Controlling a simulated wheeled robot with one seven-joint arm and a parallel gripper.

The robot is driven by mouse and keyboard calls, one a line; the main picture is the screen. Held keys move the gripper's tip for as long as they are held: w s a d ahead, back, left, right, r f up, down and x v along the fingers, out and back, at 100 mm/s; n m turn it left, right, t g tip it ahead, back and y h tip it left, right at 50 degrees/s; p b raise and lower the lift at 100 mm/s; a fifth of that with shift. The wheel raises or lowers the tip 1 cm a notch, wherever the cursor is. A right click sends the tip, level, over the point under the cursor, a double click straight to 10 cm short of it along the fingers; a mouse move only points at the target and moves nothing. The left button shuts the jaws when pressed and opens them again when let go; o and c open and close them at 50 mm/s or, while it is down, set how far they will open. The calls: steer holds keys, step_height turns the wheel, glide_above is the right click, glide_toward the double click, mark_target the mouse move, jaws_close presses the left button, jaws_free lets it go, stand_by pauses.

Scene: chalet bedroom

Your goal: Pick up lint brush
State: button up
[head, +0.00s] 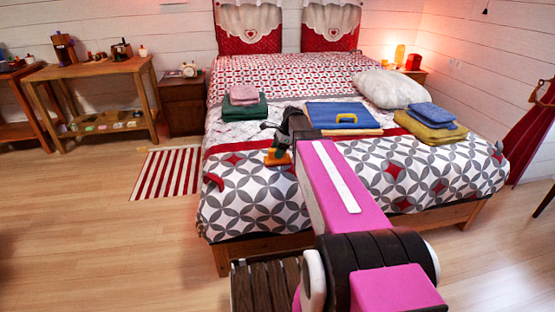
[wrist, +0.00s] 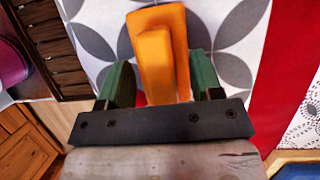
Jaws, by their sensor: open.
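An orange lint brush (wrist: 172,25), a long block with a narrower raised part, lies on the patterned bedspread in the wrist view. In the head view the lint brush (head: 279,159) shows as a small orange patch near the left front of the bed, partly hidden by my arm. My gripper (wrist: 161,78) has its green fingers apart, one on each side of the brush's near part. In the head view my gripper (head: 277,152) is low over the bed. I cannot tell whether the fingers touch the brush.
A striped rug (head: 166,173) lies on the floor left of the bed.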

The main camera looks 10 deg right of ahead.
mark_target(275, 149)
steer(key=c, duration=1.1)
steer(key=shift+o, duration=0.3)
steer(key=shift+r, duration=0.1)
steer(key=shift+r, duration=0.55)
step_height(275, 149, up, 2)
steer(key=shift+r, duration=0.1)
steer(key=s+a+r, duration=0.1)
steer(key=s+r, duration=0.6)
steer(key=s, duration=0.4)
steer(key=shift+s+a+r, duration=0.25)
steer(key=shift+a+r, duration=0.05)
steer(key=shift+a, duration=0.1)
